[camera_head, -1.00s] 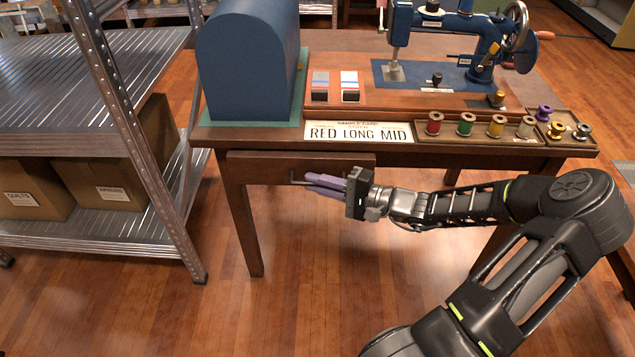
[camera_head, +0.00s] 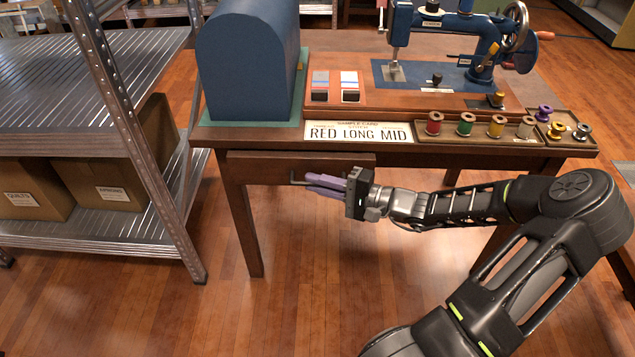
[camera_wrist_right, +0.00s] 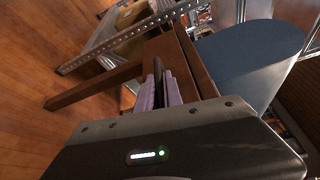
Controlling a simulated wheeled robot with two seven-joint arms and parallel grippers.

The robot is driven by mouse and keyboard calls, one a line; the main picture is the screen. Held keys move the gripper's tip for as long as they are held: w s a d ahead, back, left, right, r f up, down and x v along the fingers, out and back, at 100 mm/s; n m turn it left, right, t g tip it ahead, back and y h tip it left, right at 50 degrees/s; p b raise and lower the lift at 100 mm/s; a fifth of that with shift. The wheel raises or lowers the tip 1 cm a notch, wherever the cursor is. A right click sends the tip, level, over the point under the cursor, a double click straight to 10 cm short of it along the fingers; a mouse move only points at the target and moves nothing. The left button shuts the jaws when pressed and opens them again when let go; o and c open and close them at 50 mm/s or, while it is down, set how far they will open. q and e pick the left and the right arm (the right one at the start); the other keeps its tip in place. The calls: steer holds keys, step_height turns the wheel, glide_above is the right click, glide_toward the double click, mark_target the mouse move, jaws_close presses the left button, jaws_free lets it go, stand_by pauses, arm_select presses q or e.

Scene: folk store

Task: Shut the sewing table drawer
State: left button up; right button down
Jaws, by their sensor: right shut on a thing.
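The sewing table (camera_head: 450,152) is dark wood, with its drawer (camera_head: 262,165) under the left part of the top. The drawer front looks about level with the table's front edge; I cannot tell if a small gap remains. A dark bar handle (camera_head: 297,178) is on the drawer front. My right gripper (camera_head: 318,182), with purple fingers, is at the handle and shut on it. In the right wrist view, the fingers (camera_wrist_right: 158,95) close around the dark handle (camera_wrist_right: 159,68) in front of the wood. My left gripper is not in view.
A metal shelf (camera_head: 80,90) with boxes stands close at the left. Floor in front is clear.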

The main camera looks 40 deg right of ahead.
mark_target(320, 173)
steer(key=shift+d, duration=0.1)
steer(key=w+d, duration=0.2)
steer(key=w, duration=0.1)
steer(key=shift+f, duration=0.1)
steer(key=shift+s, duration=0.1)
steer(key=c, duration=1.5)
jaws_free()
steer(key=shift+p+v, duration=1)
steer(key=shift+v, duration=2.85)
